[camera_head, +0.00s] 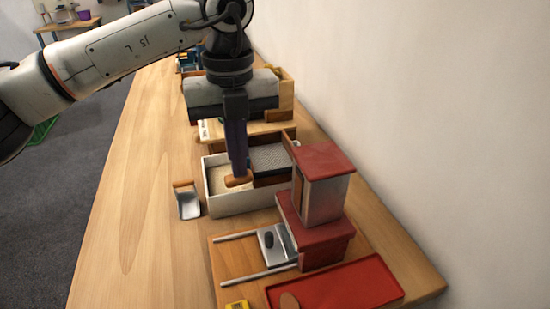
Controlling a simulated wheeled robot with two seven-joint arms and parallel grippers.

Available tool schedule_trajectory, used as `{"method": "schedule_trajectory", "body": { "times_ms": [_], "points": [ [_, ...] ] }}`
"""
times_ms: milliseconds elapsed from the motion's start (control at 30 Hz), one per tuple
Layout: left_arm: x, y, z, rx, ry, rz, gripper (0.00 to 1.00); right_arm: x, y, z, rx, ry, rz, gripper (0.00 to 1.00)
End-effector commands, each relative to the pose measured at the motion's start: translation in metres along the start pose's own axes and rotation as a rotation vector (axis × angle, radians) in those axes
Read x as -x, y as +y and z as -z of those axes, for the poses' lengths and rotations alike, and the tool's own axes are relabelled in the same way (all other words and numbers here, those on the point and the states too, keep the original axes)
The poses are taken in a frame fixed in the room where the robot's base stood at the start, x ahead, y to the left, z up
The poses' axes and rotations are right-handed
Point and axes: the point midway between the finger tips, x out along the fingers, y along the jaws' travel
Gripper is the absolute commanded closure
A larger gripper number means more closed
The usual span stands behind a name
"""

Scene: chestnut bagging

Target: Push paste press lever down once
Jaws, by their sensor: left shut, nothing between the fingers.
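A press-like machine with a red top, metal body and red base (322,190) stands on the table at the right. I cannot make out with certainty which part is the paste press lever. My left gripper (238,170) points straight down over the pale open box left of the machine, with its dark fingers shut and empty. An orange-brown rounded handle (238,181) shows at its fingertips; I cannot tell whether they touch. The fingers and arm hide part of the box and what lies behind. My right gripper is not in view.
The pale box (235,207) holds light material. A small metal scoop (188,204) lies left of it. A sliding plate with a dark knob (272,243) sits on rails in front. A red tray (340,285) lies at the front right. The table's left side is bare.

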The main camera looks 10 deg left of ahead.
Motion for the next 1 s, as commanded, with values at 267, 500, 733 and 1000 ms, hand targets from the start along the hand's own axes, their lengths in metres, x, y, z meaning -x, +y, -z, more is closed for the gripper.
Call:
{"method": "schedule_trajectory", "body": {
  "times_ms": [267, 500, 733, 1000],
  "points": [
    [-0.011, 0.002, 0.000, 0.001, 0.001, -0.003, 1.00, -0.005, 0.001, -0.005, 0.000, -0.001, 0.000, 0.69],
    [-0.015, 0.003, 0.000, 0.001, 0.002, -0.004, 1.00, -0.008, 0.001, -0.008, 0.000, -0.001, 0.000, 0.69],
    [-0.032, 0.005, 0.000, 0.001, 0.002, -0.005, 1.00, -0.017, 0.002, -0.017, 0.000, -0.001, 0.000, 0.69],
    [-0.033, 0.006, 0.000, 0.001, 0.002, -0.005, 1.00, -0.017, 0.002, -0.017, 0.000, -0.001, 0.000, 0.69]
  ]
}}
